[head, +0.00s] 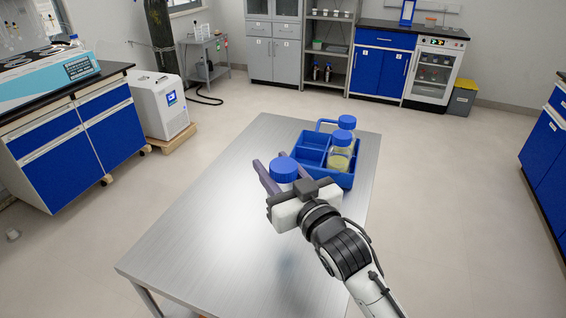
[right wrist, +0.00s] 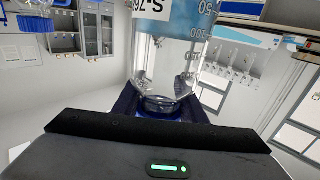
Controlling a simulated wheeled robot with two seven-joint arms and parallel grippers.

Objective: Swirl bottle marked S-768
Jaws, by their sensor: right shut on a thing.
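My right gripper (head: 278,176) is shut on a clear bottle with a blue cap (head: 285,166), over the far part of the metal table (head: 215,215). In the right wrist view the bottle (right wrist: 165,55) is close up, with a white label reading S-76 and the rest cut off. My left gripper is not in view.
A blue divided rack (head: 313,141) stands on the table just beyond the gripper. It holds two blue-capped bottles, the nearer one (head: 340,158) with yellowish liquid. The near and left parts of the table are clear.

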